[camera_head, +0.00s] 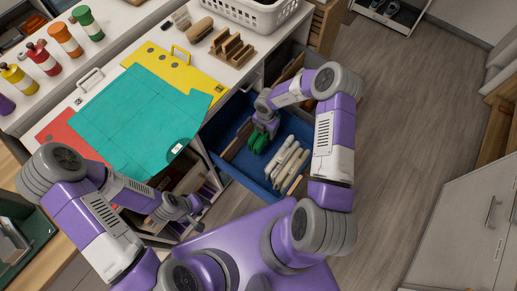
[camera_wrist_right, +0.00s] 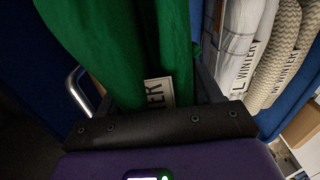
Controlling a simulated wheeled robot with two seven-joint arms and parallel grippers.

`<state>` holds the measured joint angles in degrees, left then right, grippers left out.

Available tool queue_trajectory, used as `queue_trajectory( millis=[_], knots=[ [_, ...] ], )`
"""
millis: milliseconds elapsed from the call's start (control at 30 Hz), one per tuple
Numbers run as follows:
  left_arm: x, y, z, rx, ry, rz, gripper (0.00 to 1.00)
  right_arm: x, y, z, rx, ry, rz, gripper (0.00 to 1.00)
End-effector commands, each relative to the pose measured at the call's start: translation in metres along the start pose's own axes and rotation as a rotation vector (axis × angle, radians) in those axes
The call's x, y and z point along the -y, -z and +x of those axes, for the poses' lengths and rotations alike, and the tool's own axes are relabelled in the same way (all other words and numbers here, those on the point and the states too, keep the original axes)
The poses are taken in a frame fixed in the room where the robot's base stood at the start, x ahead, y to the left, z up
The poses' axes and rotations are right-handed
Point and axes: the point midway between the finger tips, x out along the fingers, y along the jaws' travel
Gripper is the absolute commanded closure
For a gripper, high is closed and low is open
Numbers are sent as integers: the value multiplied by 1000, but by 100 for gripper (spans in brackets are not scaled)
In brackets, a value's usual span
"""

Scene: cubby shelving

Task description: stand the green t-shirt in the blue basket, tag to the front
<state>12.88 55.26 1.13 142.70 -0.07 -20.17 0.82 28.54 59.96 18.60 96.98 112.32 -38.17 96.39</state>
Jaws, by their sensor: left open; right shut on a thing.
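The green t-shirt (camera_head: 258,143) is folded and sits low inside the blue basket (camera_head: 236,177), left of a row of pale folded garments. My right gripper (camera_head: 263,128) reaches down into the basket and is shut on the shirt. In the right wrist view the green t-shirt (camera_wrist_right: 105,45) hangs between the fingers. Whether the shirt touches the basket floor is hidden. My left gripper (camera_head: 195,214) is open and empty, below the counter's edge, apart from the basket.
Pale folded garments (camera_head: 287,163) stand in the basket; white and beige ones with "WINTER" tags show in the right wrist view (camera_wrist_right: 245,45). A white basket (camera_head: 252,14) and wooden rack (camera_head: 231,48) stand behind. Open floor lies right.

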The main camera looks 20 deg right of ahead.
Motion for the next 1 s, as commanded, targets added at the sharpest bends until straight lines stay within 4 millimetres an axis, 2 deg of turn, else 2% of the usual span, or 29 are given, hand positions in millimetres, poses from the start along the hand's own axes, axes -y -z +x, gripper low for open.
queue_trajectory(
  millis=[133, 333, 567, 767, 1000],
  knots=[
    [2, 0, 6, 0, 0, 0, 57, 0, -1, 16, -1, 0, 56, 71],
    [7, 1, 19, 0, 0, 0, 57, 0, -1, 55, -1, 0, 59, 71],
    [9, 1, 24, 0, 0, 0, 57, 0, -1, 72, 0, -1, 58, 71],
    [13, 1, 34, 0, 0, 0, 57, 0, -1, 101, 0, -1, 58, 71],
    [13, 1, 34, 0, 0, 0, 57, 0, -1, 103, 1, -2, 57, 71]
  ],
)
